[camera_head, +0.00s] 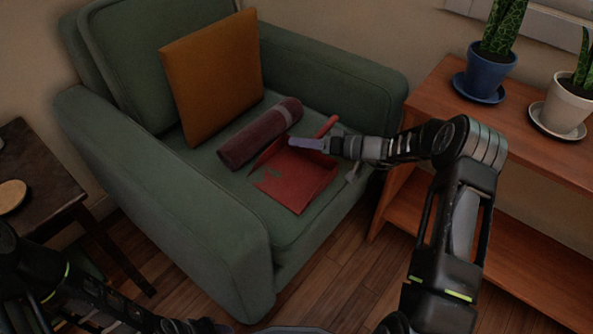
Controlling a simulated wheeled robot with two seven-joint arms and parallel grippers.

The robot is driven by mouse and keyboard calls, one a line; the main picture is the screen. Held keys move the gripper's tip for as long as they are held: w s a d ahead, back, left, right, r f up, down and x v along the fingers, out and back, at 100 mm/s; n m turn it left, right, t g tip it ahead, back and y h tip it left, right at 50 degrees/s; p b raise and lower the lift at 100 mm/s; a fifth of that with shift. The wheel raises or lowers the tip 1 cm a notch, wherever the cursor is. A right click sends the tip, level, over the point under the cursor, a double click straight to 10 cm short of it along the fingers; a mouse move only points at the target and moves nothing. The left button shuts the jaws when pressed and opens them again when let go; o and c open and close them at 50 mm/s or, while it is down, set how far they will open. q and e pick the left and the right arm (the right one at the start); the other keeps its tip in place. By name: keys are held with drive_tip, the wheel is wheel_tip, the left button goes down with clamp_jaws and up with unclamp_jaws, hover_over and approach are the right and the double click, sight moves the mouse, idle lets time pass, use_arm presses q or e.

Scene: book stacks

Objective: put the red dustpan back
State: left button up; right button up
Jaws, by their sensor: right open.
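The red dustpan (299,184) lies on the seat cushion of the green armchair (170,207), near the seat's front edge. Its flat pan faces up, and a red handle end (327,126) shows behind my gripper. My right gripper (308,145) reaches in from the right and is open over the dustpan's handle side. It hides part of the dustpan, and I cannot tell whether it touches it. My left arm shows dark at the bottom left; its gripper is not visible.
A rolled maroon blanket (258,135) lies behind the dustpan, and an orange cushion (212,75) leans on the backrest. A wooden shelf (436,88) with a blue pot (486,73) and a white pot (562,105) stands right. A dark side table (38,165) stands left.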

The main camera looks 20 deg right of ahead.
drive_tip(key=shift+w, duration=0.1)
drive_tip(key=shift+c, duration=0.5)
clamp_jaws()
idle(0.3)
drive_tip(key=shift+r, duration=0.1)
idle(0.8)
